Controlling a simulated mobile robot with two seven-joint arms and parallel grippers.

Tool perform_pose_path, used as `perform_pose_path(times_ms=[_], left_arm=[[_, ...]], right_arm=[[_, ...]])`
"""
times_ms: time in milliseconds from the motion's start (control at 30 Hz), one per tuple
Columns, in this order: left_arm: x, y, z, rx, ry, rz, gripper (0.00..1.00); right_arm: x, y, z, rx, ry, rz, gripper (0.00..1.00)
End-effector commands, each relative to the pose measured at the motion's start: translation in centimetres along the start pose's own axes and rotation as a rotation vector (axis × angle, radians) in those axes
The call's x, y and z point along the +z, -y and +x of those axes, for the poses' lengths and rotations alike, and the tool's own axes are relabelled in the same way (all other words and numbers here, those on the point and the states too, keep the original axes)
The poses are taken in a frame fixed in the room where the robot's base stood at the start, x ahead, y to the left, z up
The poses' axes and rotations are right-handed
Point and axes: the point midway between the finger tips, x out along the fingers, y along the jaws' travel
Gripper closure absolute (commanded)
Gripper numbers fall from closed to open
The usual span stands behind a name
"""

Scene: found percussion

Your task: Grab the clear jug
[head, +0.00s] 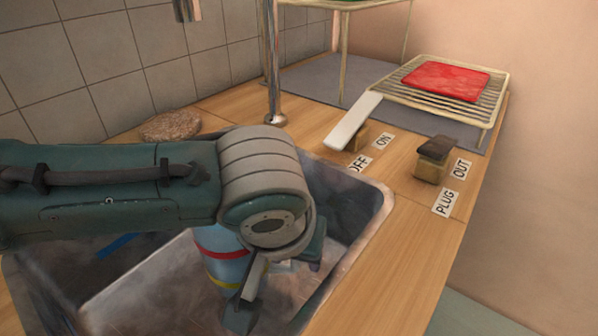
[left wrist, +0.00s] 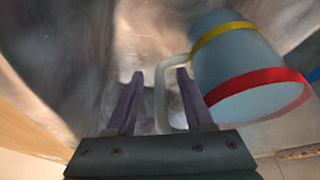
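The clear jug (head: 224,262) is bluish, with red and yellow bands. It stands in the sink, partly hidden behind my left forearm in the head view. In the left wrist view the jug (left wrist: 240,65) is at the upper right, tilted in the picture. Its pale handle (left wrist: 160,105) reaches down between the two purple fingers of my left gripper (left wrist: 160,74). The fingers are apart, with a visible gap on the left of the handle; the right finger is very close to it. Whether it touches is unclear. My right gripper is out of view.
The sink rim (head: 352,262) surrounds the jug. A blue item (head: 115,246) lies in the sink. A metal tap pipe (head: 271,65), a white lever (head: 353,120) and a dark-topped block (head: 434,158) stand on the counter. A rack (head: 484,108) holds a red cloth (head: 446,80).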

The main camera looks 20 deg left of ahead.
Motion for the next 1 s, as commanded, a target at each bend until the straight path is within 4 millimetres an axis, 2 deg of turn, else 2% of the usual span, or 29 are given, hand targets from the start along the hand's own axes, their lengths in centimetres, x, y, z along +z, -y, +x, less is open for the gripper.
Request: perform_pose_path(times_ms=[67,467,1000], left_arm=[[0.0,0.0,-0.02,0.0,0.0,0.0,0.55],[0.02,0.02,-0.03,-0.001,0.0,0.0,1.0],[0.02,0.02,-0.03,-0.001,0.0,0.0,1.0]], right_arm=[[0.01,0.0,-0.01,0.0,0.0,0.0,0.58],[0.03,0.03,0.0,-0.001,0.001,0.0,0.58],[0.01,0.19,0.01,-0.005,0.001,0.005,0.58]])
